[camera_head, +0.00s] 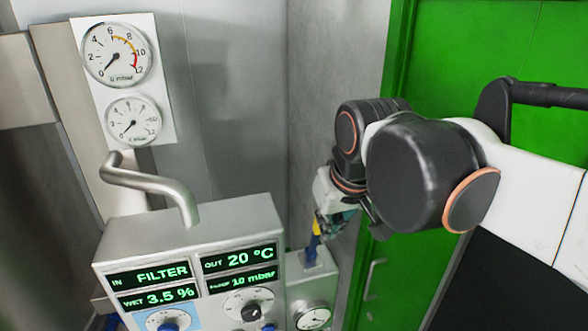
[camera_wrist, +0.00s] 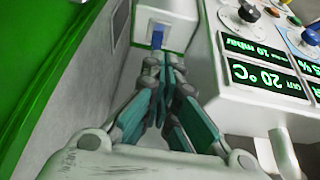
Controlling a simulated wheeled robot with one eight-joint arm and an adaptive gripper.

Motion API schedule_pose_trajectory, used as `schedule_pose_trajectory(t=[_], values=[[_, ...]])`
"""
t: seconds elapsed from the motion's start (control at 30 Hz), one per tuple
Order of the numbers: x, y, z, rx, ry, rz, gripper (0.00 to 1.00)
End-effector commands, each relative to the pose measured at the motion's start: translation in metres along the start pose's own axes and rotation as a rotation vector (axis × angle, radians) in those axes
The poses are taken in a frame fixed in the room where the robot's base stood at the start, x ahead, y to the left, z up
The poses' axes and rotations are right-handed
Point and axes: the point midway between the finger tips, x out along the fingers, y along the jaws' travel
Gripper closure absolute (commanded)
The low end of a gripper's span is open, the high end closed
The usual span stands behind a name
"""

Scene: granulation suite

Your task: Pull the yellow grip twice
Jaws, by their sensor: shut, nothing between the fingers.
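The yellow grip (camera_head: 316,228) shows only as a small patch beside my gripper's fingers in the head view. Below it a blue stem (camera_head: 313,247) rises from a small grey box (camera_head: 312,268). My gripper (camera_head: 324,222) is at the grip, its fingers closed together with nothing held. In the wrist view my gripper (camera_wrist: 168,66) has its teal fingers shut, with the blue piece (camera_wrist: 157,37) just beyond the tips. The yellow part is not visible there, and I cannot tell whether the fingers touch it.
A grey control panel (camera_head: 190,236) with green displays and knobs stands left of the small box. A bent metal pipe (camera_head: 150,182) rises behind it, below two dial gauges (camera_head: 117,55). A green door (camera_head: 455,55) stands at the right.

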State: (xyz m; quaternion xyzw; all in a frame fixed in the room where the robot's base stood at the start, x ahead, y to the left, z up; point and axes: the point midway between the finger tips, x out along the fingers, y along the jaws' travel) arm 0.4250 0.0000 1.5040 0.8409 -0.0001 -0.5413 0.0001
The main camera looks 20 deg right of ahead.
Motion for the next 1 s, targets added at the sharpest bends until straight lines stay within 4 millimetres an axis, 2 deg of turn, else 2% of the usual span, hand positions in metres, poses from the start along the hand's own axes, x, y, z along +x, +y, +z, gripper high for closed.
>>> schedule_pose_trajectory(t=[0.03, 0.6, 0.8, 1.0], values=[[-0.005, 0.0, -0.012, 0.0, -0.019, 0.0, 1.0], [-0.036, 0.001, -0.125, 0.0, -0.294, 0.0, 1.0], [-0.039, 0.001, -0.146, 0.0, -0.354, 0.0, 1.0], [-0.04, 0.001, -0.152, 0.0, -0.374, 0.0, 1.0]])
